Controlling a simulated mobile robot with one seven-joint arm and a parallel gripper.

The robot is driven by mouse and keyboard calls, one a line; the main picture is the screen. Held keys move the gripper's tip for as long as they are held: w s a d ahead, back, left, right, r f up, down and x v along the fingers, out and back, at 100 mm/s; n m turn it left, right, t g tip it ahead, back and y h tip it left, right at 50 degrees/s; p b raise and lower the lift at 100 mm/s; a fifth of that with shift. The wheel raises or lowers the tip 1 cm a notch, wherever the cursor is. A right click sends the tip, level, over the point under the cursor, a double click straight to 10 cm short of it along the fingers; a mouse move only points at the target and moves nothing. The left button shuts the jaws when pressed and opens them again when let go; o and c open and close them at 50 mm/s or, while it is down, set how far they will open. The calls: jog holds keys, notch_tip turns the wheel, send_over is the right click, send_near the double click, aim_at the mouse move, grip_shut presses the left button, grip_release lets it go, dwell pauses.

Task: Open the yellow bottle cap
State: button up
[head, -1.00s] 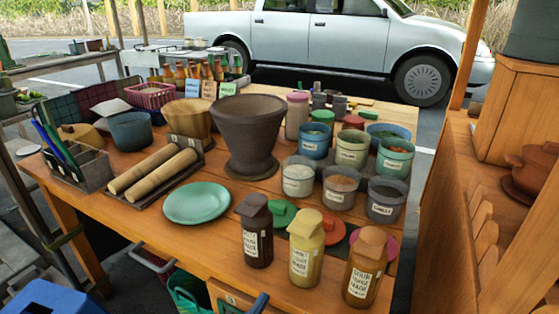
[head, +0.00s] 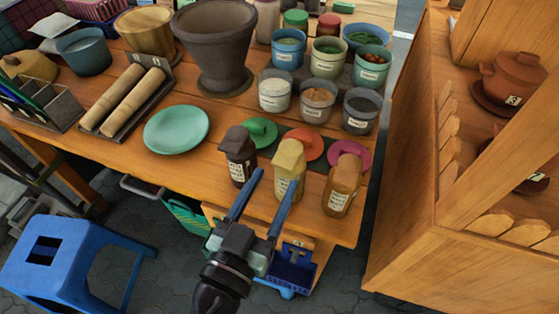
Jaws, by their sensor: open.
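The yellow bottle (head: 285,185) stands upright near the front edge of the wooden table, between a dark brown bottle (head: 239,165) and an amber-brown bottle (head: 341,190). Its pale yellow cap (head: 289,157) sits on its top. My gripper (head: 268,182) comes up from the bottom of the head view. Its two blue fingers are spread apart and empty. The left fingertip shows beside the dark bottle, and the right fingertip overlaps the lower part of the yellow bottle in the picture. I cannot tell whether it touches.
Green, orange and pink lids (head: 309,144) lie behind the bottles. Several labelled jars (head: 318,104) stand farther back, with a mortar (head: 215,48) and a green plate (head: 176,130) to the left. A blue stool (head: 70,262) and a wooden cabinet (head: 425,200) flank the front.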

aim_at(281, 168)
jog(key=shift+p+x, duration=0.3)
jog(key=shift+x, duration=1.6)
grip_shut()
